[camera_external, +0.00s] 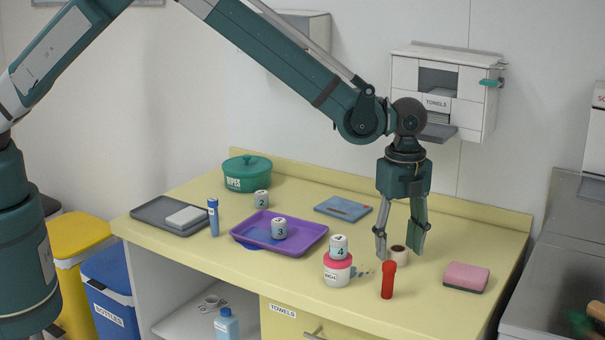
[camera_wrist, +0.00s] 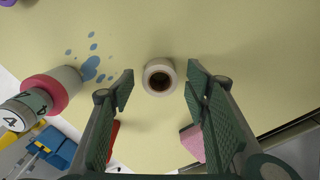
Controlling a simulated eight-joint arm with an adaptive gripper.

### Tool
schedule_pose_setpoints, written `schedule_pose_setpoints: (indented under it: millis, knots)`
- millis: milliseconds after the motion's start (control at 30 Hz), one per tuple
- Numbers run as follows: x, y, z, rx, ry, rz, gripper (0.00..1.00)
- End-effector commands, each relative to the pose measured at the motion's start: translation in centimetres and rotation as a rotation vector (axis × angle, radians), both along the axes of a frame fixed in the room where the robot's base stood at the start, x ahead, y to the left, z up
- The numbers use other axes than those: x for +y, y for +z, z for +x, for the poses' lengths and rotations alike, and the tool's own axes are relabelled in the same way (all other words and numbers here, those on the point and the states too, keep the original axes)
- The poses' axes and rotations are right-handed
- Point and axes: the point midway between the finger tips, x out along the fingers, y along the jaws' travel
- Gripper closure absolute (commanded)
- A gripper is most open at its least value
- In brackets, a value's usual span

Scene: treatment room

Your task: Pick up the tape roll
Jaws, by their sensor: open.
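The tape roll (camera_external: 399,255) is small and white with a dark brown core, and lies flat on the yellow counter. In the external view my gripper (camera_external: 399,254) points down just above it, fingers spread, one on each side in the picture. In the wrist view the tape roll (camera_wrist: 160,76) shows its round hole, a little beyond the gap between my fingertips (camera_wrist: 159,83). My gripper is open and empty. I cannot tell the exact height of the fingertips above the counter.
A red tube (camera_external: 388,280) stands close in front of the roll. A pink-lidded jar (camera_external: 338,272) with a numbered block (camera_external: 339,246) on top stands left of it. A pink sponge (camera_external: 466,277) lies to the right, a blue flat case (camera_external: 343,208) behind. A purple tray (camera_external: 308,244) is farther left.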

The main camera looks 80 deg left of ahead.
Motion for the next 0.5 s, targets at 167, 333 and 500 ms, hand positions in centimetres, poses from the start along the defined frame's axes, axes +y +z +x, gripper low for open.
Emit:
schedule_pose_setpoints:
  millis: [167,333,500]
  knots:
    - [0.0,-1.5,0.0,0.000,0.000,0.000,0.53]
    - [0.0,-1.9,0.0,0.000,0.000,0.000,0.53]
    - [0.0,-1.9,0.0,0.000,0.000,0.000,0.53]
